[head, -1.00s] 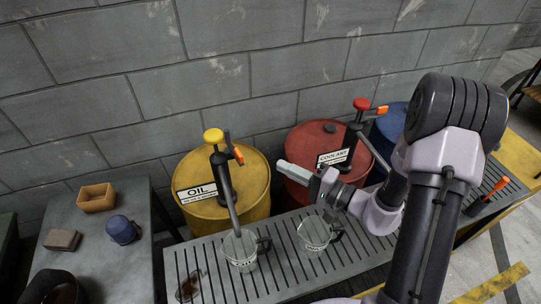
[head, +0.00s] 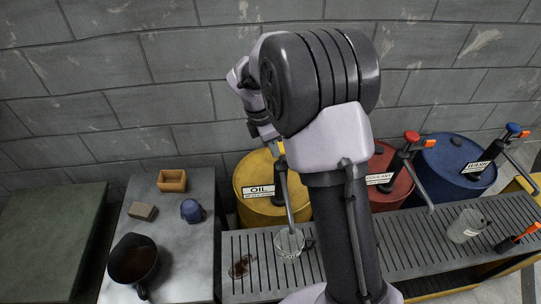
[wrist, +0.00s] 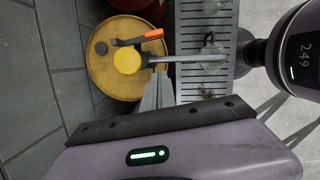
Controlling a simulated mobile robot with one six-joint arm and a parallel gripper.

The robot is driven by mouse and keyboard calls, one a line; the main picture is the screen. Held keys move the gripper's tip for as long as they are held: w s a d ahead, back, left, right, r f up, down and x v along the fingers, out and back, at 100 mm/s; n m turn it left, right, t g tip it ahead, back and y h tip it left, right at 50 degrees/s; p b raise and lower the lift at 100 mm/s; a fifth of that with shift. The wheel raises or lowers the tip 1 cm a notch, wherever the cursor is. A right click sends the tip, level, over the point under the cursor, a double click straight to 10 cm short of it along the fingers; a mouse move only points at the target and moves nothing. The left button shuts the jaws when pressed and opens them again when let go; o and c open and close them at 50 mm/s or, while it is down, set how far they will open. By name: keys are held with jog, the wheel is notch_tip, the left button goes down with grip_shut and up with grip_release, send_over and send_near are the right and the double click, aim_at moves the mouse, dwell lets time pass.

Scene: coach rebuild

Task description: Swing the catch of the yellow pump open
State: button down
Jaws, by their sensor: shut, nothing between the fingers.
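The yellow pump stands on the yellow OIL drum (head: 249,187). Its yellow round cap (wrist: 127,61) shows clearly in the wrist view. The catch (wrist: 152,34), a dark bar with an orange end, lies beside the cap, apart from it in that view. The pump's grey spout (wrist: 190,58) runs right, over the slatted bench. In the head view my arm hides most of the pump top. My gripper (wrist: 158,80) shows its fingers together, empty, below the spout and cap in the wrist view. In the head view the fingertips are hidden behind my arm.
A glass jug (head: 290,243) stands under the oil spout on the slatted bench (head: 400,240). The red drum (head: 392,190) and blue drum (head: 455,170) with their pumps stand to the right. A block wall is close behind.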

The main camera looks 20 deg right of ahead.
jog(key=d+f+b, duration=0.3)
jog(key=d+f, duration=0.3)
jog(key=f, duration=0.2)
jog(key=shift+s+f+b, duration=0.15)
jog(key=shift+f+b, duration=0.2)
jog(key=shift+b, duration=0.05)
jog(key=shift+d, duration=0.1)
jog(key=shift+s+d+n+p, duration=0.1)
jog(key=shift+d+n+p, duration=0.45)
jog(key=shift+p, duration=0.5)
